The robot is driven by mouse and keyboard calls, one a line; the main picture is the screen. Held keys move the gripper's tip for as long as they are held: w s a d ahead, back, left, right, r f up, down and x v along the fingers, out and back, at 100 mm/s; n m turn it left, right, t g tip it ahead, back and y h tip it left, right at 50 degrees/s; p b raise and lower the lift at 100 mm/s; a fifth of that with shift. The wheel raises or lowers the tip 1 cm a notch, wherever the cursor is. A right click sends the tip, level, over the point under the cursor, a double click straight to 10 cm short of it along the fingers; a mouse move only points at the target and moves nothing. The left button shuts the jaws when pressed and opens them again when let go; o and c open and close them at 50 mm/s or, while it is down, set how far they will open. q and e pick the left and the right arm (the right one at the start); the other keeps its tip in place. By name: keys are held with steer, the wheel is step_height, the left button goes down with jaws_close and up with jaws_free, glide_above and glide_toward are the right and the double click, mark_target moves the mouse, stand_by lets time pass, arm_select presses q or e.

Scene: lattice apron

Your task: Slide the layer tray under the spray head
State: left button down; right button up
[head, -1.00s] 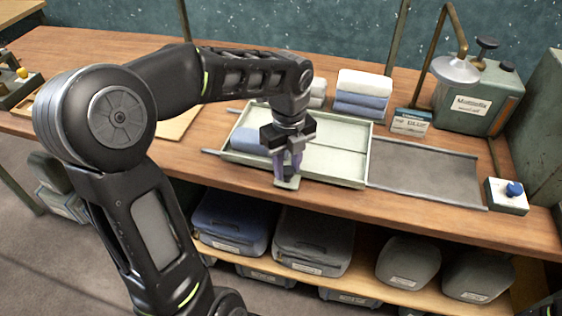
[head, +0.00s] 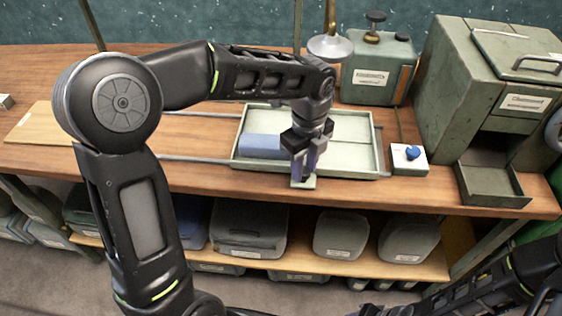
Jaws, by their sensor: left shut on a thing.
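The layer tray (head: 350,160), a shallow pale green tray, sits on the bench at the right end of its two rails (head: 195,158). A folded blue cloth (head: 262,147) lies in its left part. My left gripper (head: 303,178) is at the middle of the tray's front edge, shut on the small front tab of the tray. The spray head (head: 330,47), a silvery cone on a brass pipe, hangs above and behind the tray's right half. My right arm shows at the lower right, but its gripper does not.
A white box with a blue knob (head: 408,160) stands close to the tray's right end. A green tank (head: 378,78) stands behind. A large green cabinet (head: 450,75) with an open chute is at the right. Bins fill the lower shelf.

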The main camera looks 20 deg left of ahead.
arm_select(q)
steer(key=shift+w+d, duration=0.35)
steer(key=shift+d, duration=0.6)
steer(key=shift+w+d, duration=0.3)
steer(key=shift+d, duration=0.6)
steer(key=c, duration=1.1)
jaws_free()
steer(key=shift+d, duration=0.15)
steer(key=shift+o, duration=0.2)
step_height(320, 180, up, 8)
steer(key=shift+f, duration=0.15)
